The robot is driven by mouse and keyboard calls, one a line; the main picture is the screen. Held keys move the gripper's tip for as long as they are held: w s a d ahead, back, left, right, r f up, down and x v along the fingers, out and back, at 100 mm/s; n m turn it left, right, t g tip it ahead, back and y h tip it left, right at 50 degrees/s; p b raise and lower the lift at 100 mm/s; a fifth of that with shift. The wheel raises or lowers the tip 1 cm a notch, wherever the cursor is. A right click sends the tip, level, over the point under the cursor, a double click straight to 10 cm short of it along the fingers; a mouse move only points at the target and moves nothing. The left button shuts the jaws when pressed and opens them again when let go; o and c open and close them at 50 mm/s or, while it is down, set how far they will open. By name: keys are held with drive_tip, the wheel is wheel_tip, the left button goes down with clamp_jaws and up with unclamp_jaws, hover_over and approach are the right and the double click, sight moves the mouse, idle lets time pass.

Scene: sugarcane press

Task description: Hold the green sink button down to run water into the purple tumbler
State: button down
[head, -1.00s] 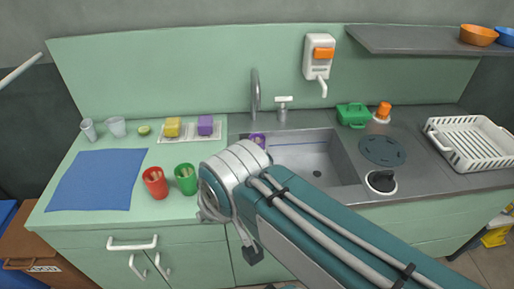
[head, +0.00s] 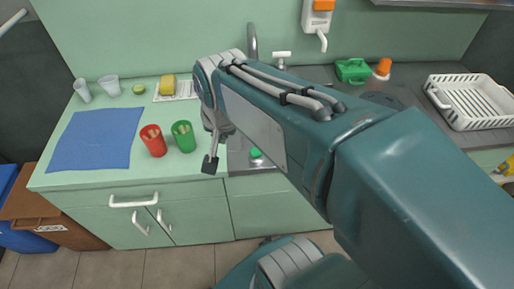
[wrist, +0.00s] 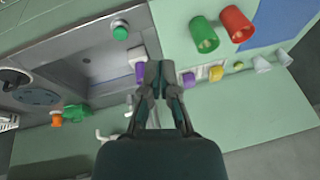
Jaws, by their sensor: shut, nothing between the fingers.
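The green sink button (head: 255,153) shows at the front edge of the sink, just right of my gripper (head: 210,166) in the head view. It also shows in the wrist view (wrist: 120,32), up and left of my fingertips and apart from them. The purple tumbler (wrist: 140,73) is in the wrist view, close left of my fingertips, at the sink's edge; my arm hides it in the head view. My gripper (wrist: 159,72) is shut and empty. I cannot tell its height above the counter. No water is visible.
Red (head: 153,141) and green (head: 183,136) cups stand on the counter left of my gripper, beside a blue mat (head: 96,138). The sink basin (wrist: 85,60) is mostly covered by my arm in the head view. A white rack (head: 470,100) stands at the right.

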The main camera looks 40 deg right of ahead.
drive_tip(key=w+d+f+m+g, duration=0.2)
drive_tip(key=w+d+f+m, duration=0.2)
drive_tip(key=d+m, duration=0.35)
drive_tip(key=m+g, duration=0.1)
drive_tip(key=m, duration=0.8)
hover_over(257, 154)
drive_tip(key=shift+n+y, duration=0.25)
drive_tip(key=shift+y, duration=0.05)
drive_tip(key=f, duration=0.5)
drive_tip(key=shift+s+a, duration=0.15)
drive_tip(key=shift+s, duration=0.25)
drive_tip(key=f, duration=1.4)
drive_tip(key=shift+w, duration=0.4)
